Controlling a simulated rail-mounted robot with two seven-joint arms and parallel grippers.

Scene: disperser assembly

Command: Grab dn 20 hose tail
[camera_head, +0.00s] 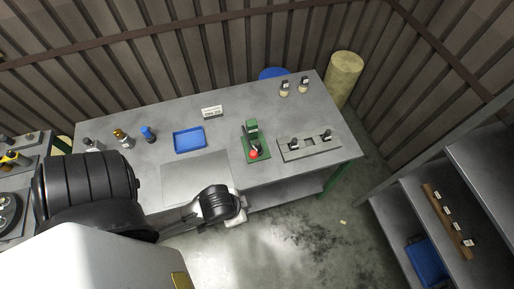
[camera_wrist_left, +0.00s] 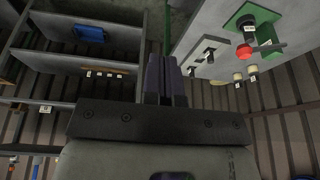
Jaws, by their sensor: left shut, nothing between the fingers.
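I cannot tell which part is the DN 20 hose tail; the labels are too small to read. Several small parts with white labels sit along a wooden strip (camera_head: 447,220) on the right shelf. The strip also shows at the left of the left wrist view (camera_wrist_left: 104,67). Two dark fittings stand on a grey plate (camera_head: 309,149) at the right of the table. My left gripper (camera_wrist_left: 166,78) is shut and empty, its fingers pointing between the shelf and the table. In the head view its wrist hangs by the table's front edge and hides the fingers. My right gripper is not in view.
A blue bin (camera_head: 426,262) is on the shelf unit (camera_head: 480,160). The floor between table and shelf is open.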

